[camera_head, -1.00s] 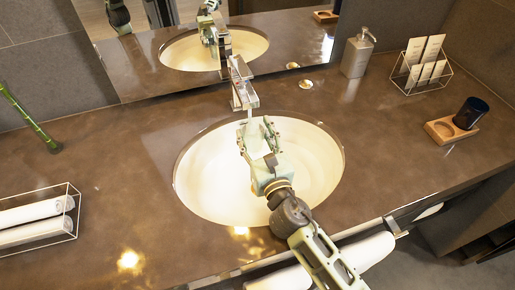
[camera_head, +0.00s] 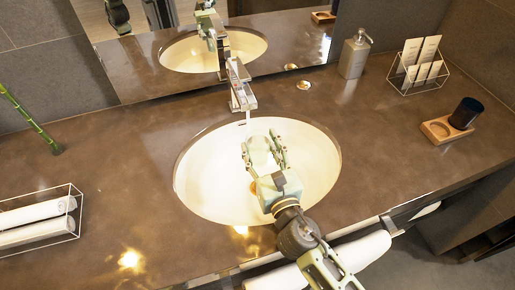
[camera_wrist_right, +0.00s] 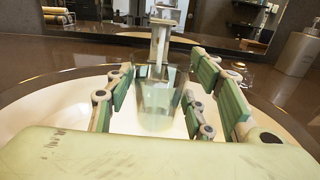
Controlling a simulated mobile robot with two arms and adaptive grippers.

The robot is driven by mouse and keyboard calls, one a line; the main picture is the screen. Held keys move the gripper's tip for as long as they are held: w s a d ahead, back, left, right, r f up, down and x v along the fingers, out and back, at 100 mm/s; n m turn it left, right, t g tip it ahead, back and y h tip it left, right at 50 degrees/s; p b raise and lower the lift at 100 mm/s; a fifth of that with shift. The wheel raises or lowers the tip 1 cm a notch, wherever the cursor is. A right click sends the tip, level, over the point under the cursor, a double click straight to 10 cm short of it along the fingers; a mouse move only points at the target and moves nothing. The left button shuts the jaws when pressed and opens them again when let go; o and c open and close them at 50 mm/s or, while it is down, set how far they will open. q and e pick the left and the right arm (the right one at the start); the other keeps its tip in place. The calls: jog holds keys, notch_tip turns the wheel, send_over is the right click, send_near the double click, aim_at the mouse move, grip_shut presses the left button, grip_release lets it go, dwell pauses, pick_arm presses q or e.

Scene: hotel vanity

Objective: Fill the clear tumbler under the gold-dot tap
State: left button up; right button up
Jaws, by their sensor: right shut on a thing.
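The clear tumbler (camera_wrist_right: 157,100) stands upright between the fingers of my right gripper (camera_head: 265,146), which is shut on it over the basin. It also shows faintly in the head view (camera_head: 261,152). In the wrist view the tumbler looks partly filled, but the level is hard to tell. The chrome tap (camera_head: 241,92) stands at the back of the basin; a thin pale stream shows below its spout. In the head view the gripper is in front of the spout and a little right of it. The tap also shows in the wrist view (camera_wrist_right: 162,32). My left gripper is out of view.
The white oval basin (camera_head: 205,185) is set in a brown counter (camera_head: 110,170). A round metal disc (camera_head: 304,85) and a soap dispenser (camera_head: 355,55) are at the back right. A dark cup (camera_head: 466,113) sits on a wooden holder (camera_head: 437,130). Rolled towels (camera_head: 38,212) lie left.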

notch_tip(320, 180, up, 8)
jog(key=s+p, duration=0.2)
jog(key=p, duration=0.5)
jog(key=shift+s+d, duration=0.25)
jog(key=shift+d, duration=0.2)
